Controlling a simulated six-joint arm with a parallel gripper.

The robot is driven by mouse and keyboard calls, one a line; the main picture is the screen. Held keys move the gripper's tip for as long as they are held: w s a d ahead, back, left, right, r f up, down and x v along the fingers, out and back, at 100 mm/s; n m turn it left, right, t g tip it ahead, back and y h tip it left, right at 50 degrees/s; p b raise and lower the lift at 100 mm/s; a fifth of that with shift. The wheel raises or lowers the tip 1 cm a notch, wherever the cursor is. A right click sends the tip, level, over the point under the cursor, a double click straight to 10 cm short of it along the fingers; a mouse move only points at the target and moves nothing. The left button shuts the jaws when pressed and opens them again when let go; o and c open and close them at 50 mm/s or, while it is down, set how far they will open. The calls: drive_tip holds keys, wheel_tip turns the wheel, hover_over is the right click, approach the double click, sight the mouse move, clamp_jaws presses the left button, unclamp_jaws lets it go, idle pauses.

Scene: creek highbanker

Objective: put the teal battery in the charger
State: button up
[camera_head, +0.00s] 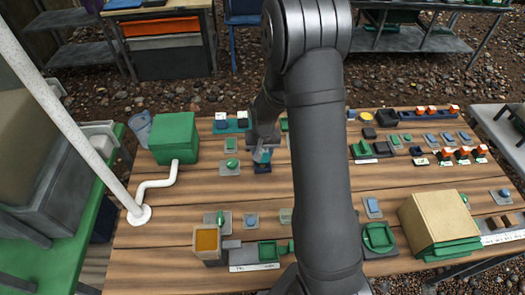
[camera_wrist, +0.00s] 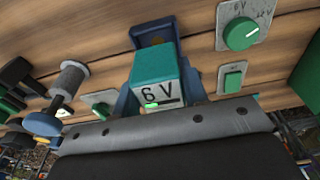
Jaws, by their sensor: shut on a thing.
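The teal battery (camera_wrist: 160,68), marked "6 V" on a pale label with a small green patch, is in the middle of the wrist view. My gripper (camera_head: 262,149) is shut on it. In the head view the battery (camera_head: 262,156) is a small teal patch under my gripper. A dark blue holder, seemingly the charger (camera_head: 262,168), is directly below it on the table. In the wrist view, blue surfaces flank the battery and a dark blue part (camera_wrist: 155,55) shows behind it. I cannot tell whether the battery touches the holder or is seated in it.
A green knob plate (camera_wrist: 241,34) and a green switch (camera_wrist: 233,78) are right of the battery in the wrist view. A green box (camera_head: 174,137) and white pipe (camera_head: 158,184) stand left on the wooden table (camera_head: 180,215). My arm hides the table's middle.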

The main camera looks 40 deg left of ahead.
drive_tip(key=shift+f, duration=0.25)
drive_tip(key=shift+f, duration=0.5)
drive_tip(key=shift+f, duration=0.15)
idle(0.5)
drive_tip(key=shift+f, duration=0.45)
drive_tip(key=shift+f, duration=0.15)
